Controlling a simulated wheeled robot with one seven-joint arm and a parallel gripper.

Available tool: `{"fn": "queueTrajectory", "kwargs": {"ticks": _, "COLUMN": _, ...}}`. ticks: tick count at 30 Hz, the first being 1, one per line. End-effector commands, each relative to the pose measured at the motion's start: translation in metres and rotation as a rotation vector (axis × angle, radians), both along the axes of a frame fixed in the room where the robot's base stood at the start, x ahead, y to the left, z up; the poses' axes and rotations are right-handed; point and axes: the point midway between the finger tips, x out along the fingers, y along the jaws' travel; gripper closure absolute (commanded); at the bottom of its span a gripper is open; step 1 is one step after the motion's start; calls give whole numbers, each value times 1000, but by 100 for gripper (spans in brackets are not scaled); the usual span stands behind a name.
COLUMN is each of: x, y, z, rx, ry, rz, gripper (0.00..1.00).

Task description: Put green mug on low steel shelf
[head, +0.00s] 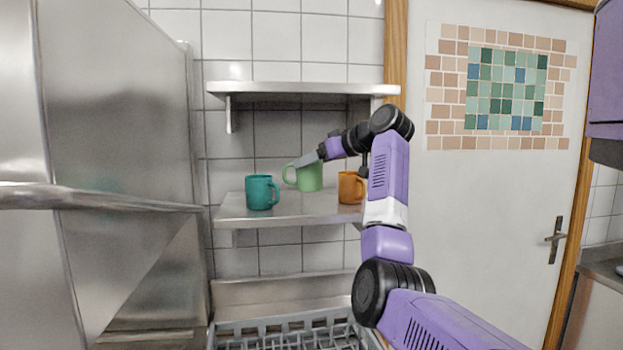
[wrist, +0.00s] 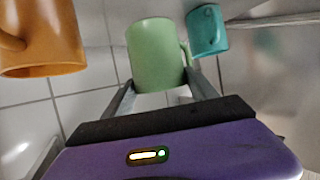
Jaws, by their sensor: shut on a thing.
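The light green mug (head: 309,177) is upright at the low steel shelf (head: 290,217), between a teal mug and an orange mug. My gripper (head: 308,159) reaches in from the right and is shut on the green mug. In the wrist view, the green mug (wrist: 156,55) sits between my two fingers (wrist: 160,88), with its handle on the right. Its base looks level with the shelf top, but I cannot tell whether it touches.
The teal mug (head: 261,192) stands to the left on the low shelf, and the orange mug (head: 350,188) to the right, close to my arm. An upper steel shelf (head: 300,88) hangs above. A grey rack (head: 290,325) lies below. A steel cabinet (head: 120,130) stands at left.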

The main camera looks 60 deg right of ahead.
Motion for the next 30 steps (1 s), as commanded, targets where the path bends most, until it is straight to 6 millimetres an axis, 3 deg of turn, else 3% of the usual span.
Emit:
{"fn": "queueTrajectory", "kwargs": {"ticks": 10, "x": 0, "y": 0, "z": -40, "rx": -1, "ry": -1, "rz": -1, "gripper": 85}}
{"fn": "queueTrajectory", "kwargs": {"ticks": 21, "x": 0, "y": 0, "z": -45, "rx": -1, "ry": -2, "rz": -1, "gripper": 85}}
{"fn": "queueTrajectory", "kwargs": {"ticks": 22, "x": 0, "y": 0, "z": -46, "rx": 0, "ry": 0, "rz": 0, "gripper": 31}}
{"fn": "queueTrajectory", "kwargs": {"ticks": 25, "x": 0, "y": 0, "z": -45, "rx": 0, "ry": 0, "rz": 0, "gripper": 11}}
{"fn": "queueTrajectory", "kwargs": {"ticks": 30, "x": 0, "y": 0, "z": -45, "rx": 0, "ry": 0, "rz": 0, "gripper": 11}}
